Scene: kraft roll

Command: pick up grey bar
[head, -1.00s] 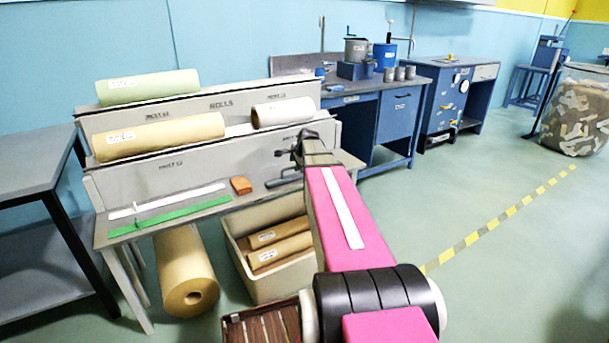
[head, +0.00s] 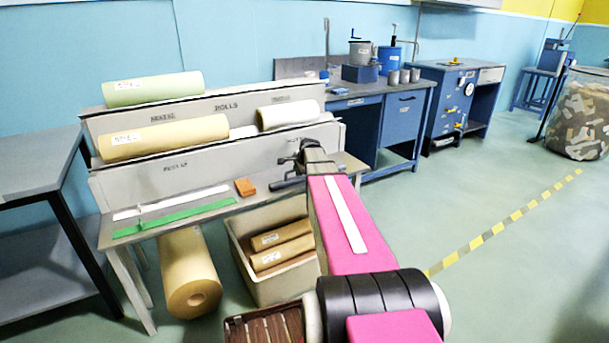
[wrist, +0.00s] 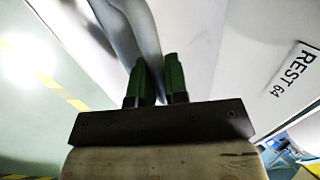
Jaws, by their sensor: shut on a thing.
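The grey bar (wrist: 128,30) runs between the two green fingers of my gripper (wrist: 154,82) in the wrist view, with a finger on each side of it. My gripper is shut on it. In the head view my gripper (head: 303,165) is at the right end of the bench, below the roll rack, partly hidden by my own arm. A short dark part of the bar (head: 286,183) sticks out to its left. I cannot tell whether the bar touches the bench top.
On the bench (head: 200,213) lie an orange-brown block (head: 245,187), a white strip (head: 172,202) and a green strip (head: 172,219). The rack (head: 190,170) with paper rolls stands behind. A crate (head: 283,287) of rolls and a large roll (head: 190,280) are below. Open floor lies to the right.

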